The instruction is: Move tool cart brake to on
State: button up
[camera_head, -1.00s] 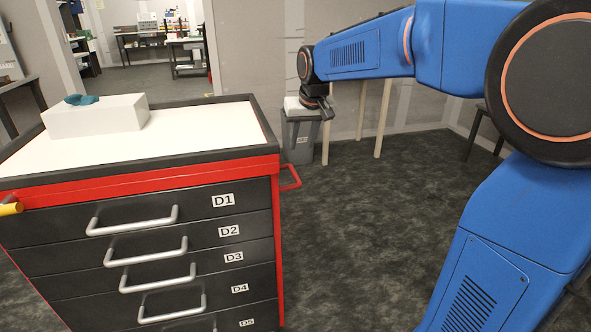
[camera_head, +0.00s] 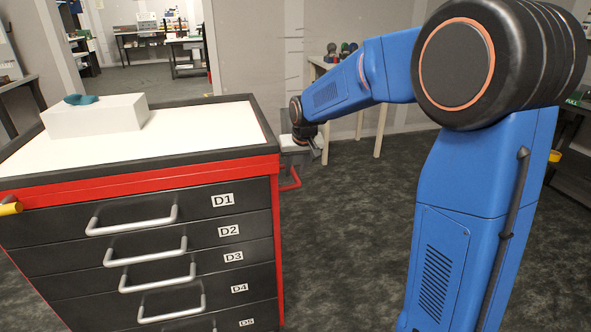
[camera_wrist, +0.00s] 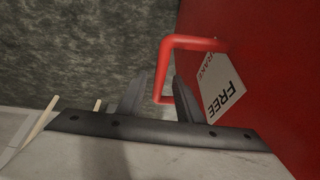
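The tool cart (camera_head: 130,256) is red with dark drawers and a pale top, and stands at the left in the head view. Its brake is a red bent handle (camera_head: 293,183) sticking out from the cart's right side. The handle (camera_wrist: 194,43) also shows in the wrist view, next to a white label (camera_wrist: 222,88) reading "BRAKE" and "FREE". My gripper (camera_wrist: 160,86) is open, and the handle's outer bar appears between its two fingers in the picture. I cannot tell whether they touch. In the head view my gripper (camera_head: 308,148) is just above the handle, fingers barely visible.
A white box (camera_head: 96,115) with a teal item (camera_head: 80,99) on it sits on the cart top. A yellow grip (camera_head: 9,208) is at the cart's left edge. A table (camera_head: 378,140) stands behind my arm. The floor right of the cart is open.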

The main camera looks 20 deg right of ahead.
jog(key=shift+c, duration=0.4)
grip_shut()
